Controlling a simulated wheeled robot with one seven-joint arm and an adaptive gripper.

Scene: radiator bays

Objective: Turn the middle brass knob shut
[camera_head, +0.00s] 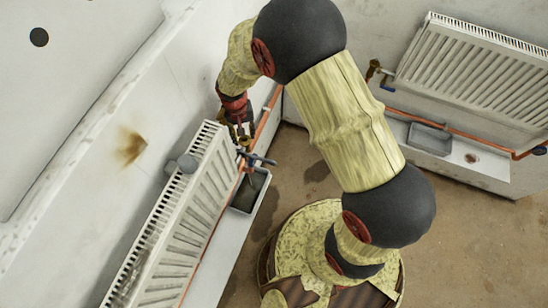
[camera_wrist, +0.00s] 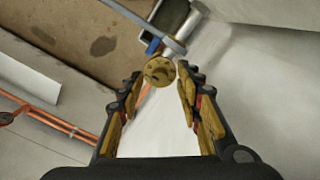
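A round brass knob (camera_wrist: 159,71) with a worn face sits at the end of a pipe fitting, between and just beyond my fingertips in the wrist view. My gripper (camera_wrist: 160,85) is open around it, with a gap on each side; I cannot tell whether a finger touches it. In the head view my gripper (camera_head: 238,129) points down at the end of the left white radiator (camera_head: 190,215), and the fingers mostly hide the knob there. A blue lever (camera_head: 262,160) sits just below the fingers; it also shows beyond the knob in the wrist view (camera_wrist: 153,46).
A grey tray (camera_head: 263,186) stands under the left valve. A second radiator (camera_head: 475,75) at the back right has its own brass knob (camera_head: 373,66), blue lever (camera_head: 387,86) and tray (camera_head: 429,138). Orange pipes run low along the walls. Brown floor lies open between them.

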